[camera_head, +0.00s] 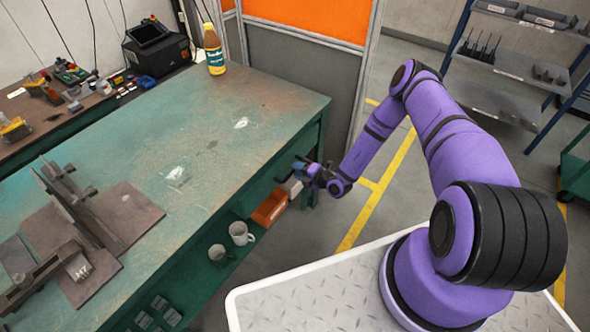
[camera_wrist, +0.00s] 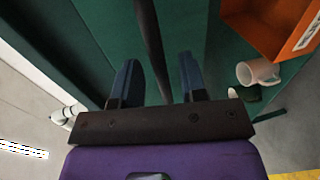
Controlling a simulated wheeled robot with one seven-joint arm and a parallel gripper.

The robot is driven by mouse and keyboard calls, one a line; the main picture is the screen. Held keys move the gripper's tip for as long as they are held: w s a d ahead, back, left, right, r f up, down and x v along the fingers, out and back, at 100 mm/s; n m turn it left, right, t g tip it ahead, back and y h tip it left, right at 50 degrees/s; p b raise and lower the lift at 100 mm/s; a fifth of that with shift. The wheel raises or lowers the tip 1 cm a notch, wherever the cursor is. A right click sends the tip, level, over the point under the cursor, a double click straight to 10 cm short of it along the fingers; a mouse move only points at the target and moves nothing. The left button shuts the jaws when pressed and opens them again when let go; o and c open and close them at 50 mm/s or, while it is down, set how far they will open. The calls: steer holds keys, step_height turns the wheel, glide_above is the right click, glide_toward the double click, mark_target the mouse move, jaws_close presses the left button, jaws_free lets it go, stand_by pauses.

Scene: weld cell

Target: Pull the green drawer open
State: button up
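The green drawer (camera_head: 272,172) is under the top of the green workbench (camera_head: 215,120), on the side facing my arm. Its front looks flush with the bench, though my gripper partly covers it. In the wrist view the green front (camera_wrist: 105,35) fills the upper middle. A dark bar handle (camera_wrist: 150,40) runs down between my two blue fingers. My gripper (camera_wrist: 158,80) is open, with a visible gap on each side of the bar. In the head view my gripper (camera_head: 303,168) is at the bench's right side, close to the drawer front. The handle cannot be made out there.
Below the drawer is a shelf with an orange bin (camera_head: 270,208) and mugs (camera_head: 240,233); the bin also shows in the wrist view (camera_wrist: 270,25). A welding fixture (camera_head: 80,215) and a bottle (camera_head: 214,50) stand on the bench. The floor beside my gripper is clear.

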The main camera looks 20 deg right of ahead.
steer(key=shift+x, duration=0.85)
jaws_close()
steer(key=f+v, duration=0.3)
steer(key=v, duration=1.1)
steer(key=s+f+v, duration=0.1)
steer(key=f+v, duration=0.2)
steer(key=v, duration=1.2)
steer(key=shift+d, duration=0.3)
jaws_free()
